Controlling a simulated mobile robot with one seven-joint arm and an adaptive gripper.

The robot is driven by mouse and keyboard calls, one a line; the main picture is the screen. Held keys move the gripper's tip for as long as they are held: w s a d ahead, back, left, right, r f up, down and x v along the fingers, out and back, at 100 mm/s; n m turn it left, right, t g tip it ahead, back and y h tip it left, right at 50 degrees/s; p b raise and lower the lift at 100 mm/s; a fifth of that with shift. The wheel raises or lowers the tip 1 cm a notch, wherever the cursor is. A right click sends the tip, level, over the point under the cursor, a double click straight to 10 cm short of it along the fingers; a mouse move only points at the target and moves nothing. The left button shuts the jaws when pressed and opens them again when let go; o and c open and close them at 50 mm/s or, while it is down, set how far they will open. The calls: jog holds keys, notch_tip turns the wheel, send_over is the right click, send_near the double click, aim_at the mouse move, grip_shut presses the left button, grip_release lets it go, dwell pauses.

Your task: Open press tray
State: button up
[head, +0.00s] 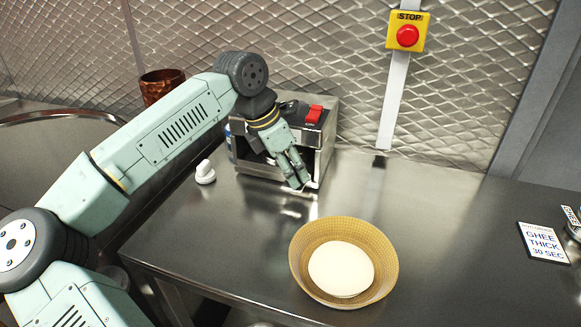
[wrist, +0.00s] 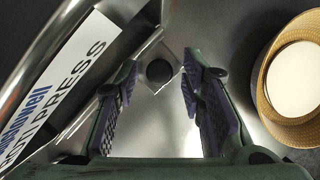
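The press (head: 327,140) is a metal box against the back wall, with a red switch (head: 314,114) on top. In the wrist view its white label (wrist: 62,82) reads in part "ROTI PRESS". My gripper (head: 300,184) is at the press's front, pointing down, and hides much of that side. In the wrist view, my gripper's two padded fingers are apart, with a dark round knob-like spot (wrist: 159,71) on bare metal showing between them. I cannot tell whether the fingers touch it. The tray's own outline is not clear.
A woven basket (head: 300,280) holding a pale round of dough (head: 341,268) stands in front of the press. A white knob-shaped item (head: 205,172) lies left of it. A copper cup (head: 160,86) is behind my arm. The counter to the right is mostly clear, up to a card (head: 543,243).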

grip_shut()
dwell(0.6)
